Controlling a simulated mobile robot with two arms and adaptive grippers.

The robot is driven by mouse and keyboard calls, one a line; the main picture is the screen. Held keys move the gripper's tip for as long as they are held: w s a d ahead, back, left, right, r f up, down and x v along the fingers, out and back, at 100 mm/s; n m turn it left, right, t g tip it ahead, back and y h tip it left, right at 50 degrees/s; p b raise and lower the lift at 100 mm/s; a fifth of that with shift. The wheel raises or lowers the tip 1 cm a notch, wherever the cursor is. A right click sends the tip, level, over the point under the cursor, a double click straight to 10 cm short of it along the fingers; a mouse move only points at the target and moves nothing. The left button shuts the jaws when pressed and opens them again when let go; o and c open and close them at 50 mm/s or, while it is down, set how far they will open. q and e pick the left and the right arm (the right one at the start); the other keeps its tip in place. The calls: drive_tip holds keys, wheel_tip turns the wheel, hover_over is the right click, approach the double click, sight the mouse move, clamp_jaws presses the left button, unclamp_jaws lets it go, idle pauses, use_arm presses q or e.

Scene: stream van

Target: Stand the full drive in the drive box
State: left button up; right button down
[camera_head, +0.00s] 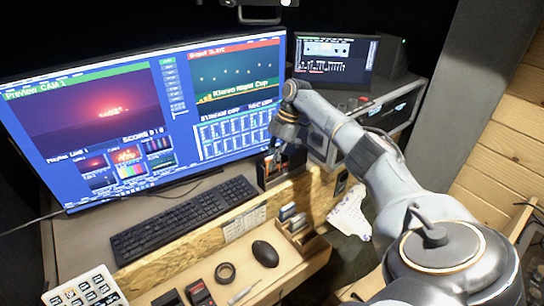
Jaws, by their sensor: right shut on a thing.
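My right gripper (274,158) points down just in front of the large monitor's lower right corner. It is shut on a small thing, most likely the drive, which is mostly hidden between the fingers. Directly below is a small dark open box (263,183) with an orange-brown edge, likely the drive box, standing on the desk behind the wooden front ledge. The fingertips are at or just above its opening; I cannot tell whether the held thing touches it. My left gripper is not in view.
A keyboard (185,220) lies left of the box. The large monitor (150,110) stands close behind; a rack unit (395,105) is at right.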

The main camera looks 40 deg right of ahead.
drive_tip(key=shift+f+b, duration=0.65)
drive_tip(key=shift+f, duration=0.35)
drive_tip(key=c, duration=1.3)
unclamp_jaws()
drive_tip(key=shift+r, duration=0.1)
drive_tip(key=shift+o, duration=0.2)
drive_tip(key=shift+r, duration=0.15)
drive_tip(key=v, duration=1.1)
drive_tip(key=shift+d+r, duration=0.15)
drive_tip(key=shift+r, duration=0.15)
